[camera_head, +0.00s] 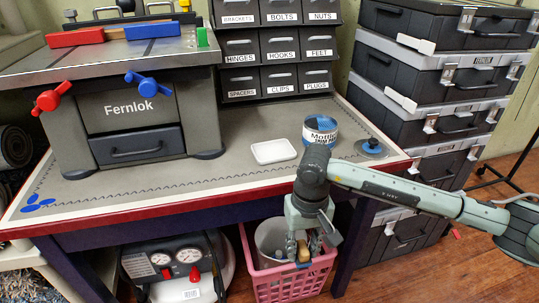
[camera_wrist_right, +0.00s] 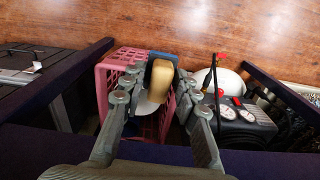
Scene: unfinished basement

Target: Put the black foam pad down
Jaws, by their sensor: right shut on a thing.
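My right gripper (camera_head: 304,248) points down in front of the workbench's front edge, over the pink basket. It is shut on a tan block with a rounded end (camera_wrist_right: 161,82), seen between the fingers in the right wrist view. My left gripper is not in view.
The pink basket (camera_head: 262,286) stands under the bench beside a compressor (camera_head: 175,266). On the bench top (camera_head: 230,187) are a white tray (camera_head: 273,151), a labelled tin (camera_head: 321,129) and a Fernlok unit (camera_head: 130,110). The bench's front middle is clear. Stacked cases (camera_head: 440,95) stand at right.

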